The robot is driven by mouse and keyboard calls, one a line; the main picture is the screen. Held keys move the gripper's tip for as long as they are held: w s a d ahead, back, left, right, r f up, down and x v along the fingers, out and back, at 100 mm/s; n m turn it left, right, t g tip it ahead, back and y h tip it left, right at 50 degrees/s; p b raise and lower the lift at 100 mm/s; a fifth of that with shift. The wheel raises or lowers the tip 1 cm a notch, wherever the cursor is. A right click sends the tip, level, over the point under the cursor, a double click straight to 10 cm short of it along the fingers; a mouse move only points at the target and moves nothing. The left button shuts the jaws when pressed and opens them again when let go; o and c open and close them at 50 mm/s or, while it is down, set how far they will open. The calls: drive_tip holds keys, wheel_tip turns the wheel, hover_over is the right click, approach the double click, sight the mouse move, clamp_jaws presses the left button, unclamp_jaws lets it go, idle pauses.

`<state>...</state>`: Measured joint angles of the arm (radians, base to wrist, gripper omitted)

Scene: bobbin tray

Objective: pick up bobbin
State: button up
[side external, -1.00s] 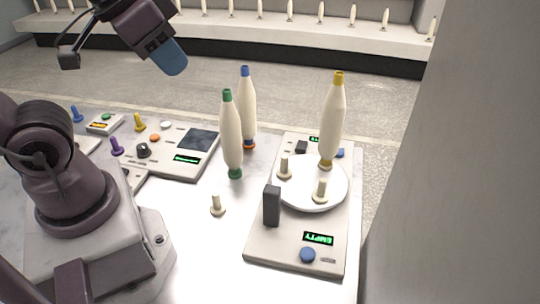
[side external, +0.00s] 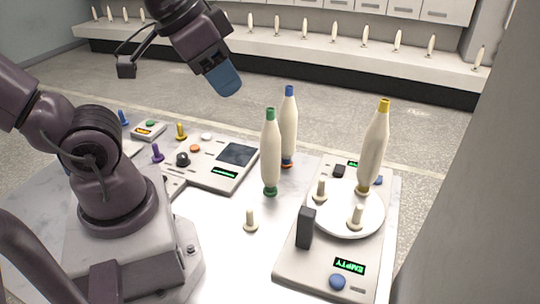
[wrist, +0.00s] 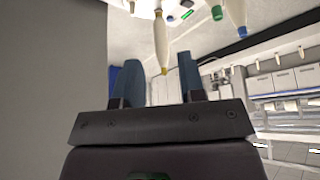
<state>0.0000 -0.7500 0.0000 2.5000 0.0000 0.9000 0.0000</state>
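Three cream bobbins stand upright. The green-tipped bobbin (side external: 271,150) and the blue-tipped bobbin (side external: 289,125) stand on the table, close together. The yellow-tipped bobbin (side external: 374,148) stands on the white round plate (side external: 345,226) of the scale-like device at the right. My gripper (side external: 222,82) is in the air, above and left of the bobbins in the side view, touching none. In the wrist view my gripper (wrist: 160,80) has its two blue fingers apart with nothing held. The yellow-tipped bobbin (wrist: 161,40) shows in the gap beyond them.
The device's display (side external: 349,266) reads EMPTY. Two short pegs rise from its plate, and a dark upright block (side external: 306,227) stands beside it. A lone peg (side external: 250,221) is on the table. A control panel (side external: 215,160) lies left; a grey wall (side external: 470,200) stands right.

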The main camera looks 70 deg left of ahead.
drive_tip(key=o, duration=0.7)
drive_tip(key=m+g+y, duration=0.3)
drive_tip(key=m+y, duration=1)
drive_tip(key=m, duration=0.7)
approach(273, 161)
drive_tip(key=shift+g, duration=0.3)
drive_tip(key=x, duration=1.2)
drive_tip(key=shift+w+a, duration=0.2)
drive_tip(key=shift+a, duration=0.1)
